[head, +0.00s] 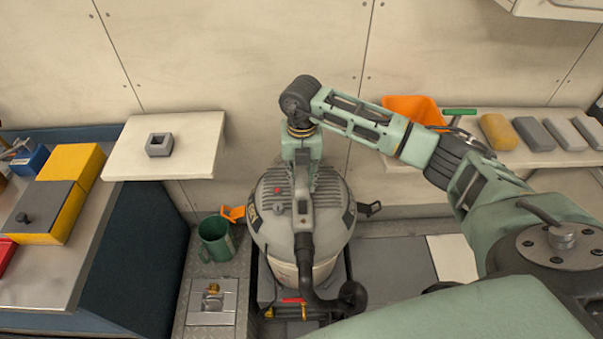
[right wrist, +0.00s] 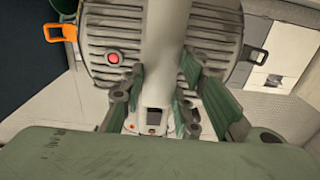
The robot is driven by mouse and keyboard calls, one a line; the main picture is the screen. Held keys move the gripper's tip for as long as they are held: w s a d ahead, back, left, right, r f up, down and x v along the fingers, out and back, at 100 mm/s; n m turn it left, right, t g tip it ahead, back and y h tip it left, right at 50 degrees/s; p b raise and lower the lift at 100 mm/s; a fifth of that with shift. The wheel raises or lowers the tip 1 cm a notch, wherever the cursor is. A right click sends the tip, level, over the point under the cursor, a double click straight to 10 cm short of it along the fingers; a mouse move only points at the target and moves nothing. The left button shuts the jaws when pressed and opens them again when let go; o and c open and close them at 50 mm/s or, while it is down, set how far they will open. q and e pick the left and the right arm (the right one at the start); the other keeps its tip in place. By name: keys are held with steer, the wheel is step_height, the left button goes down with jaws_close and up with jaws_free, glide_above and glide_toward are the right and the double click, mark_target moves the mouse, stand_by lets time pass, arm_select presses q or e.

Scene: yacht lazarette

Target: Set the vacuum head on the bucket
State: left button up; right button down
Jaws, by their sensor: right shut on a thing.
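The vacuum head (head: 272,199) is a grey ribbed dome with a red button and a raised middle handle. It sits on or just over the pale bucket (head: 284,271); I cannot tell whether the rims touch all round. My right gripper (head: 302,178) comes down from above and is shut on the head's handle. In the right wrist view, the gripper's fingers (right wrist: 158,92) lie on both sides of the grey handle, over the ribbed head (right wrist: 98,42). An orange latch (head: 233,213) sticks out at the left and a dark latch (head: 369,208) at the right. My left gripper is not in view.
A green mug (head: 215,241) stands close left of the bucket. A pale shelf (head: 123,155) with a grey square block (head: 159,145) is at the left. The right shelf holds an orange tub (head: 413,109) and several blocks. A black hose elbow (head: 350,297) is in front of the bucket.

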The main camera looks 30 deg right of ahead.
steer(key=shift+w+r, duration=0.15)
steer(key=shift+r, duration=0.05)
steer(key=c, duration=1.3)
jaws_free()
steer(key=shift+c, duration=0.2)
steer(key=shift+o, duration=0.4)
steer(key=shift+f, duration=0.1)
